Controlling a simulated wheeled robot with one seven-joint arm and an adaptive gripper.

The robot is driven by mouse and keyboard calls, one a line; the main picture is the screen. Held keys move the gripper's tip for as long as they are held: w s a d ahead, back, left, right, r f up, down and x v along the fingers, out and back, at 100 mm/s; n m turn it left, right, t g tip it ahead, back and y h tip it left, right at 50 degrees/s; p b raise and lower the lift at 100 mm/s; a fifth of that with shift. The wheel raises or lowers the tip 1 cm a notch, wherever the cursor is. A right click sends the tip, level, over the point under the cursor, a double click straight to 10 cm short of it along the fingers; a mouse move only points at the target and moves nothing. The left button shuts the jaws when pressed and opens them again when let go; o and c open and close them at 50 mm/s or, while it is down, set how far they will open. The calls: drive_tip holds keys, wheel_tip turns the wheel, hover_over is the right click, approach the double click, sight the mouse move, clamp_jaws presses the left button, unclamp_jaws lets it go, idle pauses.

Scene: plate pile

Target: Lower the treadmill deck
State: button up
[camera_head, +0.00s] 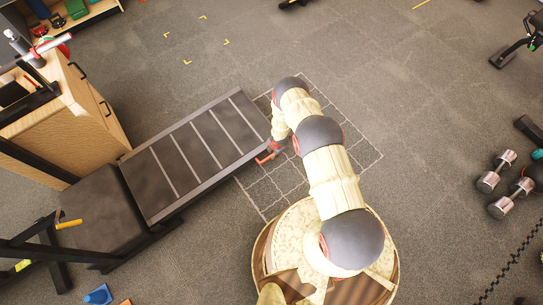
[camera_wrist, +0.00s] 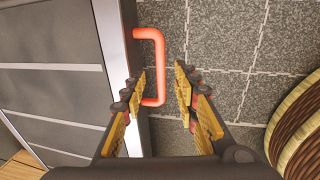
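The treadmill deck (camera_head: 192,150) is a long dark panel with pale cross stripes and a grey frame; I cannot tell its tilt from above. A red handle (camera_head: 268,153) sticks out from its right end. In the wrist view the deck (camera_wrist: 60,105) fills the left side, and the U-shaped red handle (camera_wrist: 160,50) is fixed to its metal edge. My gripper (camera_wrist: 160,76) is open, with one finger on each side of the handle's long bar in the picture. I see no clear contact. In the head view my gripper (camera_head: 276,147) is largely hidden by my arm.
A wooden cabinet (camera_head: 75,130) stands beside the deck's far left side. The treadmill's dark frame (camera_head: 35,250) is at lower left. Dumbbells (camera_head: 497,172) lie on the floor at right. A white grid outline (camera_head: 357,175) marks the floor under my arm. Floor above the deck is open.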

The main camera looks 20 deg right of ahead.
sight(271, 156)
drive_tip(key=shift+w+a+f+b, duration=0.1)
drive_tip(key=shift+w+f+b, duration=0.15)
drive_tip(key=shift+f+b, duration=0.8)
drive_tip(key=shift+w+a+f+b, duration=0.1)
drive_tip(key=shift+w+f+b, duration=0.2)
drive_tip(key=shift+f, duration=1.3)
drive_tip(key=shift+s, duration=0.1)
drive_tip(key=shift+c, duration=1.2)
clamp_jaws()
